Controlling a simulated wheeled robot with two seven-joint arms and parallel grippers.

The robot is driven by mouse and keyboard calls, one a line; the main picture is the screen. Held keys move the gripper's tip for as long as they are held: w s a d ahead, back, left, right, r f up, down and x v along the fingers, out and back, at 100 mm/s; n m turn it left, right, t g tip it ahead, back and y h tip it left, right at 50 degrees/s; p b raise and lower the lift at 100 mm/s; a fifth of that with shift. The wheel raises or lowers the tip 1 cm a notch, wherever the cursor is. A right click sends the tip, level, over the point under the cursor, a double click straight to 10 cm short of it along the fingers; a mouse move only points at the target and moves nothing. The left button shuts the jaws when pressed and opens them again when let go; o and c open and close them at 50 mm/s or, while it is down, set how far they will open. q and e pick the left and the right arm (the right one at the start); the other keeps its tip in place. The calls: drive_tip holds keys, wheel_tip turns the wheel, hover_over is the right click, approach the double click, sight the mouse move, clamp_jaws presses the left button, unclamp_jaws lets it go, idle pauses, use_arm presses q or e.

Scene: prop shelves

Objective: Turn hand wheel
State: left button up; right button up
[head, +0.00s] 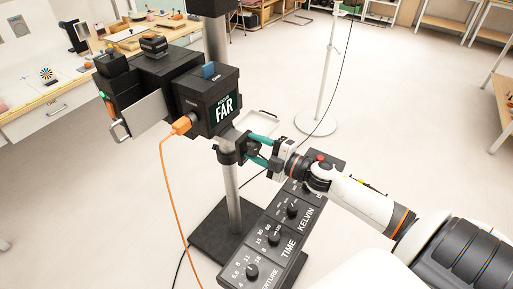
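A dark round knob, seemingly the hand wheel (240,147), sits on the right side of a black clamp on the grey post. It is small and partly covered by my gripper, so its shape is unclear. My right gripper (250,147) comes in from the right, with its two teal fingers apart, one above and one below the knob. I see no clear squeeze on it. Above the clamp, the post carries a black box marked FAR (224,108). My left gripper is not in view.
An orange cable (166,180) hangs from the box to the floor. A black panel with dials (275,238) lies below my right arm. The post stands on a black base plate (212,240). A workbench (60,100) is at the left.

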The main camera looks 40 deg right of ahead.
drive_tip(key=o, duration=0.3)
drive_tip(key=shift+s, duration=0.1)
drive_tip(key=shift+s+d+f, duration=0.1)
drive_tip(key=shift+s, duration=0.15)
drive_tip(key=b+v, duration=0.2)
drive_tip(key=v, duration=0.9)
drive_tip(key=shift+s+b, duration=0.15)
drive_tip(key=shift+b, duration=0.15)
drive_tip(key=shift+d, duration=0.1)
